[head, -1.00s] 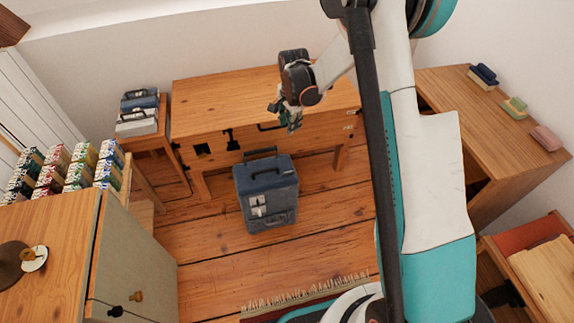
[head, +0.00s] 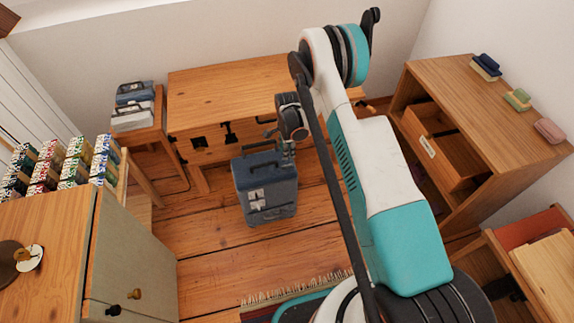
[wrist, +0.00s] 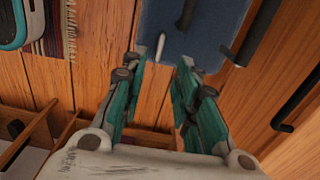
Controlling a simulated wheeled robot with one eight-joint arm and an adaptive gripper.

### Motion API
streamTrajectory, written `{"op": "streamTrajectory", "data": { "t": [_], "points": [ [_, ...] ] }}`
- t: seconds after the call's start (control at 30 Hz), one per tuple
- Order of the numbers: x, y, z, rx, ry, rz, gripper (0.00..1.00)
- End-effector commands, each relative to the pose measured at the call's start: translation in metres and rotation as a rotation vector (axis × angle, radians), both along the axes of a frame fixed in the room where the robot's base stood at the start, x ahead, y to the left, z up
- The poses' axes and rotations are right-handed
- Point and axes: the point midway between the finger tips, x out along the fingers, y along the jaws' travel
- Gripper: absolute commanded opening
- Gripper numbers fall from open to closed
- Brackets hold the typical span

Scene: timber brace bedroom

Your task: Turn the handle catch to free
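A dark blue case (head: 263,187) stands upright on the floor in front of the wooden desk. A dark handle (head: 262,149) is on its top. In the wrist view the case's blue top (wrist: 205,38) fills the upper middle, with a dark bar (wrist: 186,12) and a small pale peg (wrist: 161,44) on it; I cannot tell for sure whether the peg is the catch. My gripper (head: 288,152) is at the case's top right edge. In the wrist view my gripper (wrist: 164,64) is open and empty, its green fingers apart just short of the peg.
The desk (head: 225,90) stands close behind the case. A shelf unit (head: 500,110) with an open drawer (head: 446,150) is at the right. A cabinet (head: 135,255) is at the lower left. Bare floor (head: 210,250) lies in front of the case.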

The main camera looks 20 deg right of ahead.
Motion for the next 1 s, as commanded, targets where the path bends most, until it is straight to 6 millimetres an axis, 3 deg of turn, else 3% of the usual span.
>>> {"op": "streamTrajectory", "data": {
  "t": [0.1, 0.4, 0.6, 0.93, 1.0],
  "points": [
    [0.0, 0.0, -0.029, 0.0, 0.0, 0.0, 0.28],
    [0.0, 0.0, -0.079, 0.0, 0.0, 0.001, 0.28],
    [0.0, 0.0, -0.093, 0.0, 0.0, 0.001, 0.28],
    [0.0, 0.0, -0.094, 0.0, 0.0, 0.001, 0.28],
    [0.0, 0.0, -0.094, 0.0, 0.0, 0.001, 0.12]
  ]
}}
